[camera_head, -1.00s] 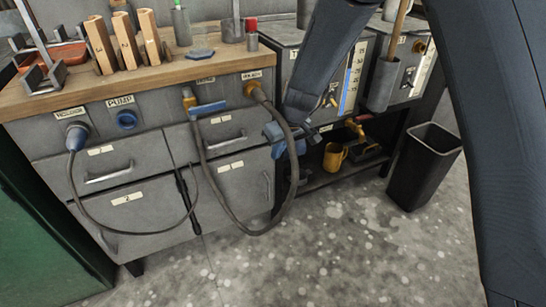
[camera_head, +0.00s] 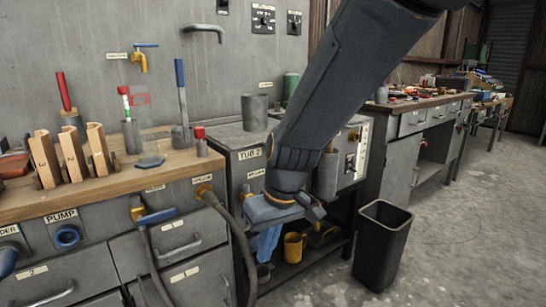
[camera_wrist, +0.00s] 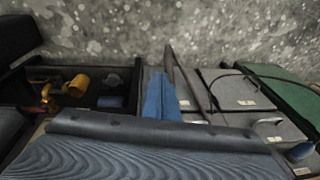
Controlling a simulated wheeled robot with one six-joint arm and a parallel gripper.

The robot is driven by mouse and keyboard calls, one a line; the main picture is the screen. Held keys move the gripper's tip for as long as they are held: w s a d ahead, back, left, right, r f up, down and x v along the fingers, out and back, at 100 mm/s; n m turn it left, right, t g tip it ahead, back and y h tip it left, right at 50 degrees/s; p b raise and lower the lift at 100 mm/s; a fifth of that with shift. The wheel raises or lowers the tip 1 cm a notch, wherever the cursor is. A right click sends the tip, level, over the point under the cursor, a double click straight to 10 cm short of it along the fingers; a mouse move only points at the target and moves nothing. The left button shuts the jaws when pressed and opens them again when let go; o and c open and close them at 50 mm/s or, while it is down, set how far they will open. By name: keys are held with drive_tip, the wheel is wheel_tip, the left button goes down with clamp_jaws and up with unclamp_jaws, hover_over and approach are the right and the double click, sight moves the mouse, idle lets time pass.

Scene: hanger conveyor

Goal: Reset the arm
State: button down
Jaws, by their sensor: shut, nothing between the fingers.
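My gripper (camera_head: 266,248) hangs at the end of my dark arm, in front of the shelf under the TUB 2 unit. Its blue fingers point down and are together, with nothing between them. The fingers also show in the wrist view (camera_wrist: 160,97), seen against the grey cabinet fronts. The gripper appears apart from the hose and cabinets, though the exact gap cannot be told.
A wooden-topped bench (camera_head: 130,182) stands at left with numbered wooden blocks. A hose (camera_head: 238,240) loops from its front. A yellow mug (camera_head: 294,246) sits on the low shelf. A black bin (camera_head: 382,245) stands at right. Open floor (camera_head: 450,235) lies beyond.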

drive_tip(key=s+d+r+m+g+h+p, duration=0.1)
drive_tip(key=s+d+r+m, duration=0.15)
drive_tip(key=s+d, duration=0.45)
drive_tip(key=s+d+r+m+h, duration=0.1)
drive_tip(key=s+d+r, duration=0.3)
drive_tip(key=s, duration=0.6)
drive_tip(key=d+r+m+p, duration=0.3)
drive_tip(key=d+r+p, duration=0.6)
drive_tip(key=p, duration=1)
drive_tip(key=shift+w+d+r+p, duration=0.2)
drive_tip(key=shift+d+r+p, duration=0.15)
drive_tip(key=shift+d, duration=0.2)
